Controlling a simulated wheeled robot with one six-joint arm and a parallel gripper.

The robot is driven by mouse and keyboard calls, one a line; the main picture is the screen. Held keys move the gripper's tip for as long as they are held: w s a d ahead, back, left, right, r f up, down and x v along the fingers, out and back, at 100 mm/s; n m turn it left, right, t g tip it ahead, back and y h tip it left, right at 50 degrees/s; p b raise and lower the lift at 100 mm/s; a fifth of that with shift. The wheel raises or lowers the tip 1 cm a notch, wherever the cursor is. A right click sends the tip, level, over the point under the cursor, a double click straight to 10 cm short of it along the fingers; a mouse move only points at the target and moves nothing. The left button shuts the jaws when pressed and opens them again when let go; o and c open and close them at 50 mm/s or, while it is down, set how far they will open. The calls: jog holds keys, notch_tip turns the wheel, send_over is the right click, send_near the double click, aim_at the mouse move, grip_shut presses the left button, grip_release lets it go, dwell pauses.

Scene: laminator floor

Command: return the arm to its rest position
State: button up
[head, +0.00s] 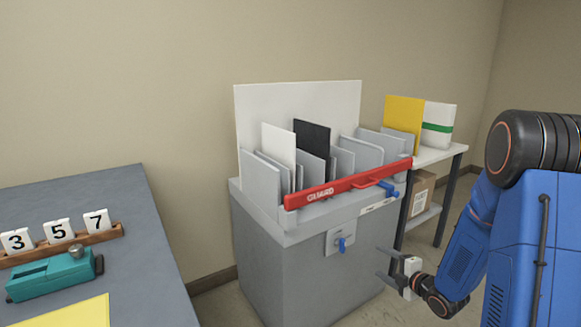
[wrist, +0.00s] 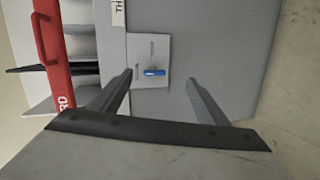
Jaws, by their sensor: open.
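My gripper (head: 388,266) is open and empty in the head view, in front of the grey cabinet's right side and low beside my blue arm. In the wrist view the two fingers of my gripper (wrist: 162,82) are spread apart with nothing between them. Beyond them is a plate with a blue lever (wrist: 155,72) on the cabinet front. The blue lever also shows in the head view (head: 342,245). The fingers appear apart from it.
The grey cabinet (head: 290,283) holds upright panels behind a red guard bar (head: 345,185). A side table (head: 443,154) with yellow and white items stands right, a carton (head: 421,192) below. A desk (head: 85,185) with number cards (head: 58,231) and a teal device (head: 52,276) is left.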

jog(key=s+d+r+m+g+h, duration=0.4)
jog(key=s+r+m+h, duration=0.3)
jog(key=s+r+m, duration=0.55)
jog(key=s+a+r+m+g, duration=0.1)
jog(key=s+a+m, duration=0.1)
jog(key=s, duration=0.7)
jog(key=s+a+r+m+g, duration=0.2)
jog(key=s+a+m, duration=0.1)
jog(key=s, duration=0.6)
jog(key=s+a+r+m+g, duration=0.2)
jog(key=s+a+m, duration=0.1)
jog(key=s, duration=0.7)
jog(key=shift+r+m+y, duration=0.25)
jog(key=shift+m+y, duration=0.15)
jog(key=shift+m, duration=0.25)
